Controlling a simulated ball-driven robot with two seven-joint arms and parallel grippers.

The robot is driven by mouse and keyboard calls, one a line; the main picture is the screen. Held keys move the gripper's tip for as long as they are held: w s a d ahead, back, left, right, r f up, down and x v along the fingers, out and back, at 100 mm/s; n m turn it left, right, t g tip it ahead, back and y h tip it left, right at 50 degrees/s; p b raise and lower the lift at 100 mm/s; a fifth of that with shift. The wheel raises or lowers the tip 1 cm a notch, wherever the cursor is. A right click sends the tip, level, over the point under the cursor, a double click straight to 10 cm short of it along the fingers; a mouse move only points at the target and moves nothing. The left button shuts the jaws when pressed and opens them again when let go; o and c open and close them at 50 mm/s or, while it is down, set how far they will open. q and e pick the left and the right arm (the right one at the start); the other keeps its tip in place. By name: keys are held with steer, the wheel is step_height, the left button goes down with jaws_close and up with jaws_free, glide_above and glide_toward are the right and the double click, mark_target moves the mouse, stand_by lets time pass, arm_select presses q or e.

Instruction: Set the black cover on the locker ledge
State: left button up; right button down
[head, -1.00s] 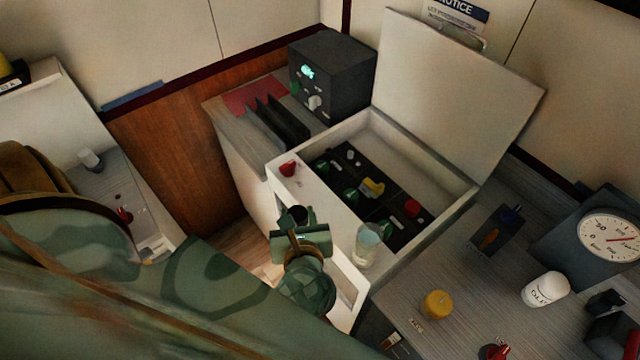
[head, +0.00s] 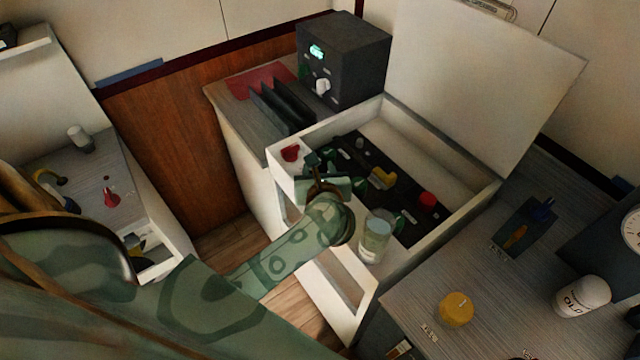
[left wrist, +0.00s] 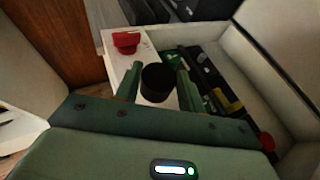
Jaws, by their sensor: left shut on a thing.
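My left gripper (head: 318,172) is over the white front ledge of the open locker, between a red knob and a clear jar. In the left wrist view its two green fingers (left wrist: 157,86) are shut on the black cover (left wrist: 157,80), a short dark cylinder. The locker ledge (left wrist: 117,72) shows under and beside the cover. I cannot tell whether the cover touches the ledge. In the head view my gripper and wrist largely hide the cover. My right gripper is not in view.
The red knob (head: 291,153) stands at the ledge's far end, and the clear jar (head: 375,240) at its near end. The locker's dark inside holds several breakers, including a yellow one (head: 383,177). The raised lid (head: 480,80) stands behind. A yellow knob (head: 456,309) is on the right counter.

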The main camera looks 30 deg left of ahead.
arm_select(q)
step_height(320, 180, down, 4)
steer(key=shift+w+r+b, duration=0.1)
steer(key=shift+r+b, duration=0.15)
steer(key=shift+b, duration=0.85)
steer(key=shift+r, duration=0.15)
steer(key=o, duration=1)
steer(key=shift+f, duration=0.2)
steer(key=shift+c, duration=0.2)
steer(key=shift+r, duration=0.3)
steer(key=p+v, duration=0.1)
steer(key=v, duration=1.1)
steer(key=shift+f, duration=0.1)
